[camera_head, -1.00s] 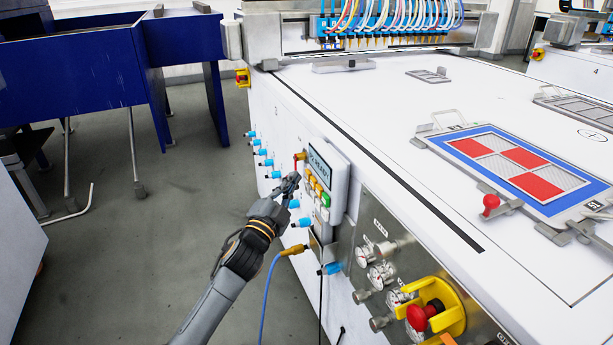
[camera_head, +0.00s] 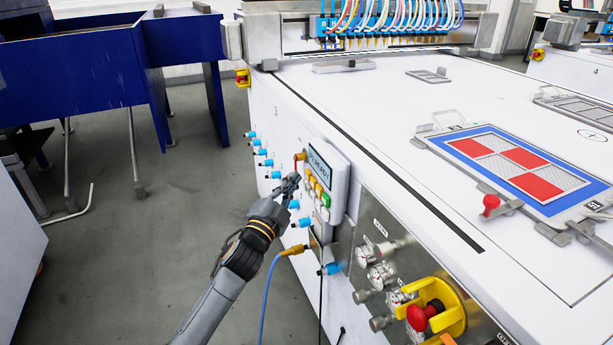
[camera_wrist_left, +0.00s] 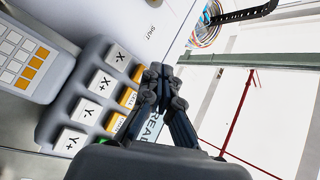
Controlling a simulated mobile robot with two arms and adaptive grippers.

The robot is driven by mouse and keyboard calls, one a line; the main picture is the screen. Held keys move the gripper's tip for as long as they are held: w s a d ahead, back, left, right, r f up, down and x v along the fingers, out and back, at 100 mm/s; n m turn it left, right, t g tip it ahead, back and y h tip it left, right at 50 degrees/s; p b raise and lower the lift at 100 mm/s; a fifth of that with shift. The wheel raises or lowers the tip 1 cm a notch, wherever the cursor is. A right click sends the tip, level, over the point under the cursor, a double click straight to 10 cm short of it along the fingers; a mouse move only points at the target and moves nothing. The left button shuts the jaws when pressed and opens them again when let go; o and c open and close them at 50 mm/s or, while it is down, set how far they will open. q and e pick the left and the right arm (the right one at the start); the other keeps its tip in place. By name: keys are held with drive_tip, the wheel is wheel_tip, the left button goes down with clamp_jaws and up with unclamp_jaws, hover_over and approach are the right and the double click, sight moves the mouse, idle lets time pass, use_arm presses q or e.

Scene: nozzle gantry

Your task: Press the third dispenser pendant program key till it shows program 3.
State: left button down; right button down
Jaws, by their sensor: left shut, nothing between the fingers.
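The dispenser pendant (camera_head: 340,180) is on the side face of the white machine, with a display (camera_head: 320,165), orange keys and a green key (camera_head: 325,199). In the left wrist view, its white keys (camera_wrist_left: 89,94) carry X and Y jog marks, beside orange keys (camera_wrist_left: 127,97). Part of the display (camera_wrist_left: 152,128) shows letters like "READ"; a program number is not legible. My left gripper (camera_head: 294,178) is shut and empty, its tips at the key side of the pendant. In the wrist view the tips (camera_wrist_left: 159,73) overlap the key panel; contact cannot be told. My right gripper is out of view.
Blue fittings (camera_head: 262,152) stick out along the machine side. An orange plug with a blue cable (camera_head: 293,250) is below the pendant. Gauges (camera_head: 380,274) and a red stop button (camera_head: 420,317) in a yellow guard are nearer. Open floor (camera_head: 110,250) lies left.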

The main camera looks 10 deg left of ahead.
use_arm(q)
drive_tip(key=shift+d, duration=0.1)
drive_tip(key=shift+w+d, duration=0.2)
drive_tip(key=shift+d, duration=0.05)
idle(0.4)
drive_tip(key=shift+w+d, duration=0.3)
drive_tip(key=shift+d, duration=0.15)
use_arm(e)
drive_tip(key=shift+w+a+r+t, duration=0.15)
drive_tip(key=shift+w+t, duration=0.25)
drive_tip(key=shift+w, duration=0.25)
use_arm(q)
drive_tip(key=shift+s+a+r, duration=0.1)
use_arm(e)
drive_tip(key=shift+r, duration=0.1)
use_arm(q)
drive_tip(key=shift+s+a+p, duration=0.4)
drive_tip(key=shift+s+a, duration=0.05)
drive_tip(key=shift+a, duration=0.2)
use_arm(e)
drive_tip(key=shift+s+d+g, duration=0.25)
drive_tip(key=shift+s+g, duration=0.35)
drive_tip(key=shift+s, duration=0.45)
use_arm(q)
drive_tip(key=shift+a, duration=0.1)
